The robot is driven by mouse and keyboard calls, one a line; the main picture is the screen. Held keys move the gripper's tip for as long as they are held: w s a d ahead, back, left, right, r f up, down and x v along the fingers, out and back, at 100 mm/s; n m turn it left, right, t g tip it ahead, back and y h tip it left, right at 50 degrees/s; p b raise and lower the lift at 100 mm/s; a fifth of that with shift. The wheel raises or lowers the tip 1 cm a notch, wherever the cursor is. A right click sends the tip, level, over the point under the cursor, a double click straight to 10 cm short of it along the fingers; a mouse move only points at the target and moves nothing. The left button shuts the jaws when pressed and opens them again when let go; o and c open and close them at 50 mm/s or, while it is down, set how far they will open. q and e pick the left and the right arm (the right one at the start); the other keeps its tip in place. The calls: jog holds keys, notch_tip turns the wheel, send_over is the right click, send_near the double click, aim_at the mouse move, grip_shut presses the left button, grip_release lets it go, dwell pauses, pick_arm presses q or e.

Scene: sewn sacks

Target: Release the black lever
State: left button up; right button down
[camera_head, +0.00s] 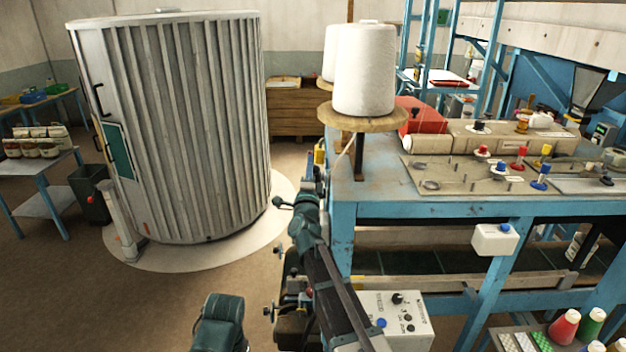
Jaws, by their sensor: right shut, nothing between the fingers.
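A short dark lever with a rounded knob (280,202) sticks out to the left beside the blue sewing bench, near the middle of the head view. My right arm comes up from the bottom, and my right gripper (304,213) is at the lever's right end. The gripper is shut with nothing held. It overlaps the lever's base in the picture, so I cannot tell whether they touch. Of my left arm, only a teal link shows at the bottom; its gripper is out of view.
The blue bench (440,207) stands close on the right, with a white thread cone (365,70) on a round wooden stand. A white control box (405,325) is low beside my right arm. A large ribbed cylinder (175,130) stands left. Floor between cylinder and bench is open.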

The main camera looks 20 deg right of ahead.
jog(key=f+b+v, duration=0.1)
jog(key=b+v, duration=0.4)
jog(key=v, duration=0.4)
jog(key=d+f+b+v, duration=0.1)
jog(key=b+v, duration=0.4)
jog(key=v, duration=0.5)
jog(key=shift+w+d+f+g, duration=0.3)
jog(key=shift+f, duration=0.35)
jog(key=shift+w, duration=0.1)
jog(key=p+x, duration=0.4)
jog(key=x, duration=1)
